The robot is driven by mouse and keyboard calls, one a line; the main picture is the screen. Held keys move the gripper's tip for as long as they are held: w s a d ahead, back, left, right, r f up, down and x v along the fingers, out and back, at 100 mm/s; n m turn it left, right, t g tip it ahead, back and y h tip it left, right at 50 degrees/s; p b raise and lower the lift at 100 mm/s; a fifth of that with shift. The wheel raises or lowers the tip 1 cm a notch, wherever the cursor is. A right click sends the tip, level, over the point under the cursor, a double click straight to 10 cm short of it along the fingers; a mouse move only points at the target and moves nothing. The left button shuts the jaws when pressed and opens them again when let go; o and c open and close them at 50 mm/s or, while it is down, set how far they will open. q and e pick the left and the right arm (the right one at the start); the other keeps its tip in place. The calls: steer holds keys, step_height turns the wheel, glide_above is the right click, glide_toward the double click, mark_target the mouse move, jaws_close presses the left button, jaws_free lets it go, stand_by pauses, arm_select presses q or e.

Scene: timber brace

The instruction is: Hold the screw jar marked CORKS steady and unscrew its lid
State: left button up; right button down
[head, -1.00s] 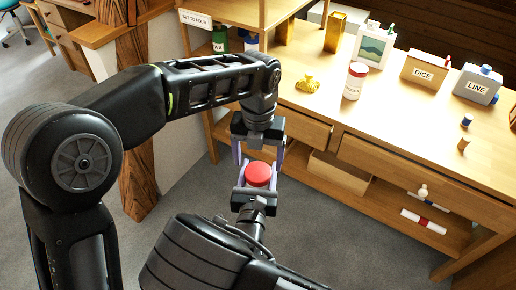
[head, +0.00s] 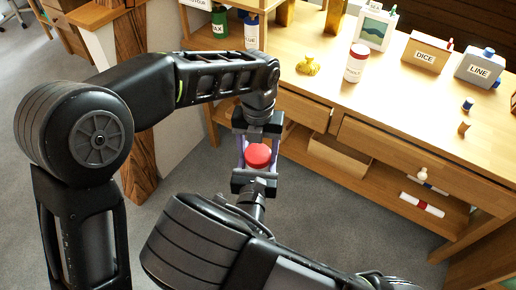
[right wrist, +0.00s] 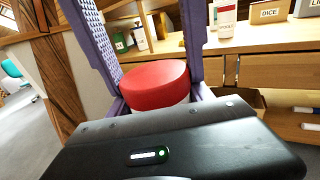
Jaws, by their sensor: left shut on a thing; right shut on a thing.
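A screw jar with a red lid (head: 258,156) is held upright in the air in front of the bench. My left gripper (head: 258,142) reaches it from the far side and is shut on it. My right gripper (head: 257,176) reaches it from the near side and is also shut on it. In the right wrist view the red lid (right wrist: 157,86) sits between purple fingers, with a bit of pale jar body below. The fingers and grippers hide most of the body. No CORKS label is visible. I cannot tell exactly which fingers bear on the lid.
Open floor lies around the held jar.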

arm_select(q)
steer(key=c, duration=0.8)
steer(key=n, duration=0.5)
steer(key=shift+n, duration=0.4)
steer(key=n, duration=0.8)
steer(key=o, duration=1.3)
steer(key=shift+o, duration=1.4)
steer(key=shift+s, duration=0.1)
